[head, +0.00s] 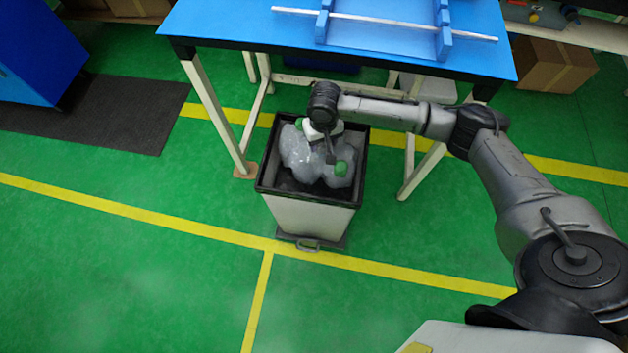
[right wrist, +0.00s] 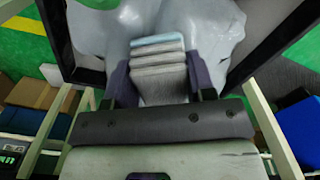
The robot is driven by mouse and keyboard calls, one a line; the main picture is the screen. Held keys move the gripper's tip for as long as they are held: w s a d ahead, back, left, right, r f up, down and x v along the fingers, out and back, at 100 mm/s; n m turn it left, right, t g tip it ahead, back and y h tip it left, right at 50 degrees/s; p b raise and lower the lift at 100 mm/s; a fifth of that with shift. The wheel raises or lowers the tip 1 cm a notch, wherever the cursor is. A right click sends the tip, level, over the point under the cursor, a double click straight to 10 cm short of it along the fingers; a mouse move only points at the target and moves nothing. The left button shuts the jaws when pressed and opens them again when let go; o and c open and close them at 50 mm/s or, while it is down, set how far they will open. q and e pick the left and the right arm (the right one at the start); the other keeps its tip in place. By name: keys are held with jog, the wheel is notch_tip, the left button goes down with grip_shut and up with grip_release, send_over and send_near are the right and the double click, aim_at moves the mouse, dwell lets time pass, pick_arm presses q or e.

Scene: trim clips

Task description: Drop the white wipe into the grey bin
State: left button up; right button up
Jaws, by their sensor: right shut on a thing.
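The grey bin (head: 308,217) stands on the green floor in front of the blue table, with a black rim and an open top. My right gripper (head: 328,150) points down over the bin's opening. In the right wrist view, my right gripper (right wrist: 160,78) is shut on the white wipe (right wrist: 158,68), a folded, layered pad between its two fingers. The bin's dark rim (right wrist: 275,45) shows behind it. In the head view I cannot make out the wipe clearly against the gripper and bin contents. My left gripper is not in view.
Clear crumpled plastic with green caps (head: 300,155) fills much of the bin. The blue table (head: 240,22) is close behind, its pale legs on both sides of the bin. The floor in front is clear.

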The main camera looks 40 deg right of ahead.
jog(key=o, duration=0.5)
jog(key=shift+c, duration=0.2)
jog(key=o, duration=0.5)
jog(key=shift+c, duration=0.2)
notch_tip(320, 180, up, 14)
jog(key=p, duration=0.6)
